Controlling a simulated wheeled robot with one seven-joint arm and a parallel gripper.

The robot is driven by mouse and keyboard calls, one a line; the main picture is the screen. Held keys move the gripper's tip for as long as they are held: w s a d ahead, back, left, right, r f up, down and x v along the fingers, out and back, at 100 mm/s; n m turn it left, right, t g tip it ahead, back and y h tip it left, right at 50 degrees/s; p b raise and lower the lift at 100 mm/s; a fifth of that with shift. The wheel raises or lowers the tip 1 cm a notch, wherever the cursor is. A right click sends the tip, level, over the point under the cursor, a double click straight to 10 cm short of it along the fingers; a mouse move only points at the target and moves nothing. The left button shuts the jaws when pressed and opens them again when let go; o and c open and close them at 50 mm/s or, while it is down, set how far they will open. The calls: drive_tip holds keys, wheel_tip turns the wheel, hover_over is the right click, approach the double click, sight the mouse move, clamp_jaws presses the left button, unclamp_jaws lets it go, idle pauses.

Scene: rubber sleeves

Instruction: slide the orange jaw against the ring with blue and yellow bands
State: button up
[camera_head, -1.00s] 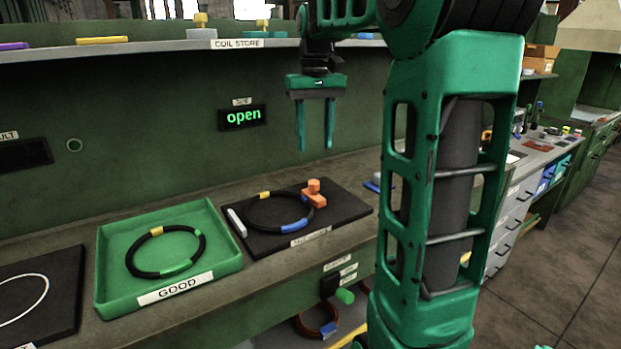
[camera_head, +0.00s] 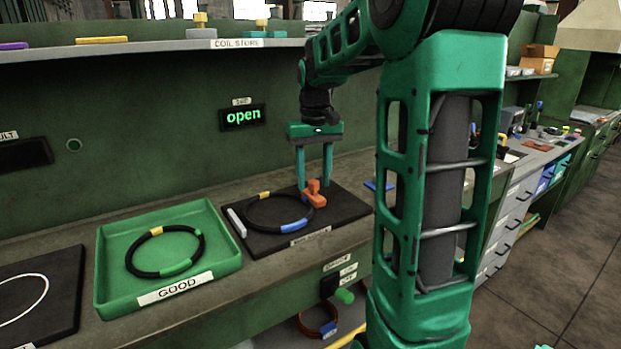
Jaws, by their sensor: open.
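The black ring with blue and yellow bands (camera_head: 258,223) lies flat on a black plate (camera_head: 345,213). Its yellow band is at the back and its blue band at the front right. The orange jaw (camera_head: 316,199) is at the ring's right edge; I cannot tell whether they touch. A pale fixed bar (camera_head: 236,222) is at the ring's left side. My gripper (camera_head: 314,188) points down at the orange jaw, its fingers apart, one to each side of the jaw's knob. The fingertips are close to the jaw, partly overlapping it in view.
A green tray labelled GOOD (camera_head: 230,262) holds another black ring (camera_head: 133,255) with yellow and green bands. A black board with a white circle (camera_head: 62,312) is at far left. A shelf (camera_head: 150,46) runs above.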

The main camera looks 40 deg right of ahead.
sight(309, 183)
clamp_jaws()
drive_tip(key=shift+w+a, duration=0.1)
drive_tip(key=shift+a, duration=0.6)
unclamp_jaws()
wheel_tip(309, 183, up, 11)
idle(0.3)
drive_tip(key=shift+f, duration=0.1)
idle(0.4)
drive_tip(key=s+a+f+m, duration=0.1)
drive_tip(key=s+a+f, duration=0.2)
drive_tip(key=s+f, duration=0.6)
drive_tip(key=s+a+f+m, duration=0.1)
drive_tip(key=s+a+f, duration=0.2)
drive_tip(key=s+f, duration=0.7)
drive_tip(key=s, duration=0.6)
drive_tip(key=shift+s+a, duration=0.2)
drive_tip(key=shift+a, duration=0.1)
